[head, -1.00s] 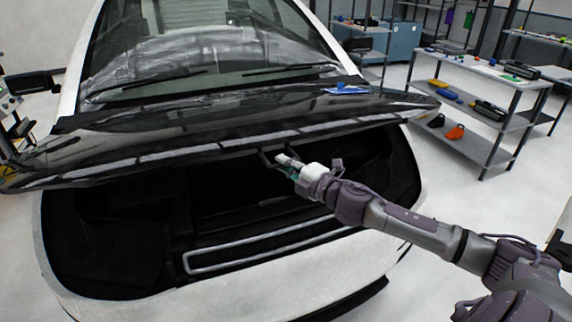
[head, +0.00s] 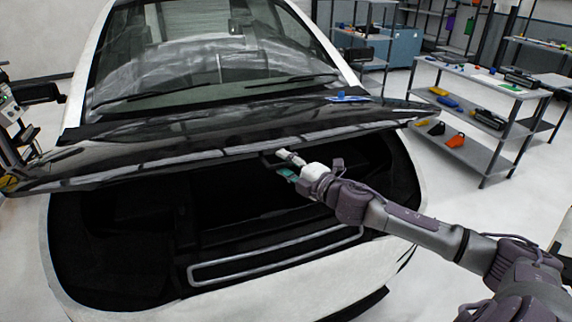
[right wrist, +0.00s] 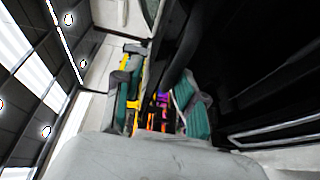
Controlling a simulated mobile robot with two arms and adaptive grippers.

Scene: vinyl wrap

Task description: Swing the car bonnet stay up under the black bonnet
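The black bonnet (head: 200,135) is part raised over the dark front bay of the white car. My right gripper (head: 287,165) is at the middle of the bonnet's front edge. Its fingers stand apart, one above the edge level and one with a teal pad below. In the right wrist view the teal-padded fingers (right wrist: 158,103) are spread, with a dark edge running between them; I cannot tell whether they touch it. A dark rod-like piece (right wrist: 182,52) shows there, but I cannot tell if it is the stay. The stay is not clearly visible in the head view. My left gripper cannot be made out.
A blue item (head: 345,97) lies on the bonnet near the windscreen. A pale-outlined trim (head: 275,257) lines the bay's front. A metal shelf unit (head: 480,85) with tools stands at the right, with clear floor between it and the car.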

